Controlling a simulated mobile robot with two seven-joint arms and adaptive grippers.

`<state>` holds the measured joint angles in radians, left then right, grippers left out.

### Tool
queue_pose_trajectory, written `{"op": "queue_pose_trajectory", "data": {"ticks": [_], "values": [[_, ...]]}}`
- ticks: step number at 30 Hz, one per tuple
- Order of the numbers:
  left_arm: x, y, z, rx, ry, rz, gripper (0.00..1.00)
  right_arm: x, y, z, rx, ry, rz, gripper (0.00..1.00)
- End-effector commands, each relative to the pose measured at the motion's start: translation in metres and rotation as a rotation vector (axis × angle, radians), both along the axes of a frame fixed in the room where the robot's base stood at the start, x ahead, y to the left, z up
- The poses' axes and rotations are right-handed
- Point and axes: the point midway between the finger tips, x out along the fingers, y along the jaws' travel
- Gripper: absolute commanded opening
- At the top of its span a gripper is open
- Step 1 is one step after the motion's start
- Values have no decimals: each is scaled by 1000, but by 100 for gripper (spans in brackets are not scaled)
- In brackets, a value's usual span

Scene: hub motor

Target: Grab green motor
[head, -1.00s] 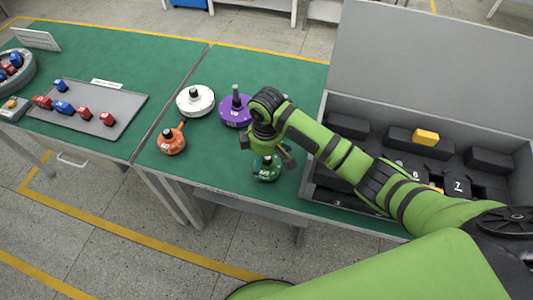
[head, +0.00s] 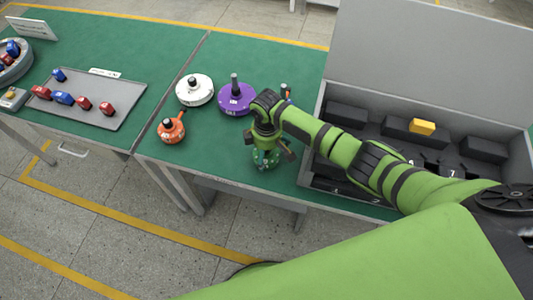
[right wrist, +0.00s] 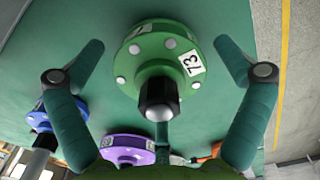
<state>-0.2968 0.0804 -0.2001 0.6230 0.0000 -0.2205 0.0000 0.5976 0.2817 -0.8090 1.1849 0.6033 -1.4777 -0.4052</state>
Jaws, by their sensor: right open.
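The green motor (head: 266,158) stands on the green table top near its front edge, partly hidden under my right gripper in the head view. In the right wrist view the green motor (right wrist: 160,58) shows from above, with a black-tipped shaft and a label reading 73. My right gripper (head: 270,146) is above it, pointing down. In the right wrist view its two open fingers (right wrist: 160,65) stand on either side of the motor, with gaps. My left gripper is not in view.
A purple motor (head: 237,98), a white motor (head: 195,90) and an orange motor (head: 171,130) stand nearby on the table. A blue motor (right wrist: 40,121) shows in the right wrist view. An open grey case (head: 322,105) stands to the right. A grey tray (head: 120,95) holds small red and blue parts.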

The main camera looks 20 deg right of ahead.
Motion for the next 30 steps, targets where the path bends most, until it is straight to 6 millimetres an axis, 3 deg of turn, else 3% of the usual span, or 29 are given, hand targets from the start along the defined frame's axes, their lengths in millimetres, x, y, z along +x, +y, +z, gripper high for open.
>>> {"op": "queue_pose_trajectory", "data": {"ticks": [1, 6, 17, 30], "values": [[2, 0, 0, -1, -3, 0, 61, 0, 0, 0, 0, 0, 0, 88], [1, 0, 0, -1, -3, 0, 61, 0, 0, 0, 1, 1, 0, 23], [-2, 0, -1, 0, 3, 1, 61, 1, 1, 5, 2, -3, -1, 23], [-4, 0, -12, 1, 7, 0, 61, 2, 0, 78, 2, -7, 0, 23]]}}
